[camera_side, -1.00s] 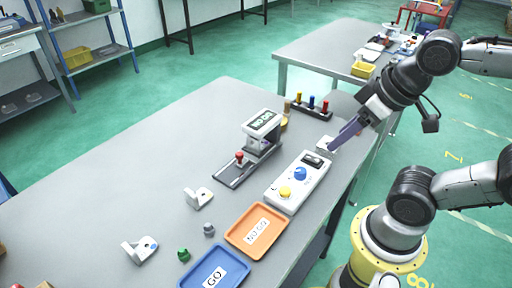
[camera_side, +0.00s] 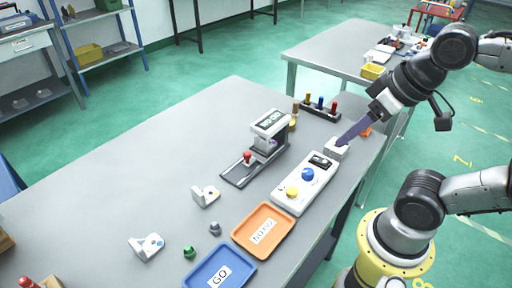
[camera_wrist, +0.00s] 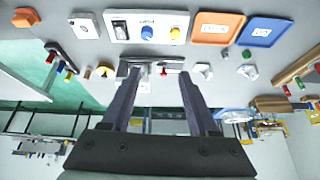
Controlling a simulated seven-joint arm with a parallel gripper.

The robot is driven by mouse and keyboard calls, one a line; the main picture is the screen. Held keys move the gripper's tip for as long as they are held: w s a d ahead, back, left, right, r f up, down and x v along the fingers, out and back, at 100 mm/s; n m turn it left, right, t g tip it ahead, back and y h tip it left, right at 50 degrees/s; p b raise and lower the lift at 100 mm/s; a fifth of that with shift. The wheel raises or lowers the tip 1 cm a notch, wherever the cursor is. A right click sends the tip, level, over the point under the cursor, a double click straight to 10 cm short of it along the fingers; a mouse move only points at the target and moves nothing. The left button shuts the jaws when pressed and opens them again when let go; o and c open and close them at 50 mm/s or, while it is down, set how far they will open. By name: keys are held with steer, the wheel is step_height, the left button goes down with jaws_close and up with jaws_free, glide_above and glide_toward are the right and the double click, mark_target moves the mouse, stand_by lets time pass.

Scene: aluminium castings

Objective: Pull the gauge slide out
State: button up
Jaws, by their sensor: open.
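The gauge (camera_side: 268,135) stands on the middle of the table, a grey-white block with a "NO GO" display on top. Its slide (camera_side: 240,172) is a dark flat rail toward the front left, with a red knob (camera_side: 247,156) standing on it. My gripper (camera_side: 343,141) is to the right of the gauge, apart from it, near a white block (camera_side: 337,149). In the wrist view my gripper (camera_wrist: 158,76) is open and empty; the gauge (camera_wrist: 150,62) and red knob (camera_wrist: 164,71) appear beyond and between the fingers.
A control box (camera_side: 305,182) with blue and yellow buttons lies between gauge and table edge. An orange tray (camera_side: 264,231), a blue tray (camera_side: 220,268) and castings (camera_side: 205,195) are nearer. A rack of coloured pins (camera_side: 320,108) stands behind.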

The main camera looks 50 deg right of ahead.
steer(key=w+r+m, duration=0.1)
steer(key=w+r, duration=0.4)
steer(key=w, duration=0.1)
steer(key=m+g, duration=0.1)
steer(key=g, duration=0.5)
glide_above(247, 153)
step_height(247, 153, down, 9)
step_height(247, 153, down, 14)
steer(key=shift+d+r, duration=0.1)
jaws_close()
stand_by(0.5)
